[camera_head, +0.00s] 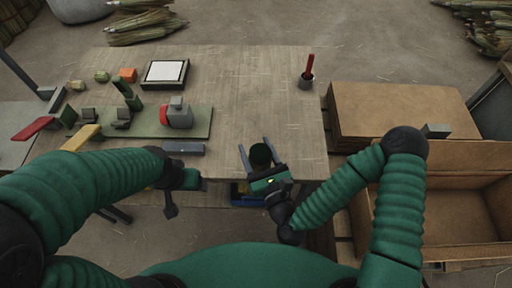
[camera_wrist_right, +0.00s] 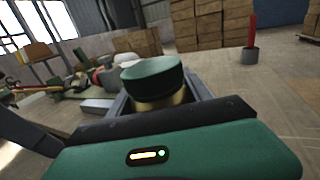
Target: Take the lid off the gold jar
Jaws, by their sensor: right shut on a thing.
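The gold jar (camera_wrist_right: 158,104) stands between the fingers of my right gripper in the right wrist view, with a dark green lid (camera_wrist_right: 152,79) on top of it. In the head view the lid (camera_head: 260,155) shows from above and hides most of the jar. My right gripper (camera_head: 257,152) is shut on the jar, one finger on each side below the lid, near the table's front edge. The jar's lower part is hidden by the gripper body. My left gripper (camera_head: 183,182) is at the table's front edge, left of the jar and apart from it; its fingers are not clear.
The wooden table (camera_head: 240,90) is clear behind the jar. A green board (camera_head: 150,123) with clamps and tools lies at left, a white-topped square tray (camera_head: 165,73) behind it. A cup with a red stick (camera_head: 308,75) stands at right. A blue bin (camera_head: 240,197) sits below the front edge.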

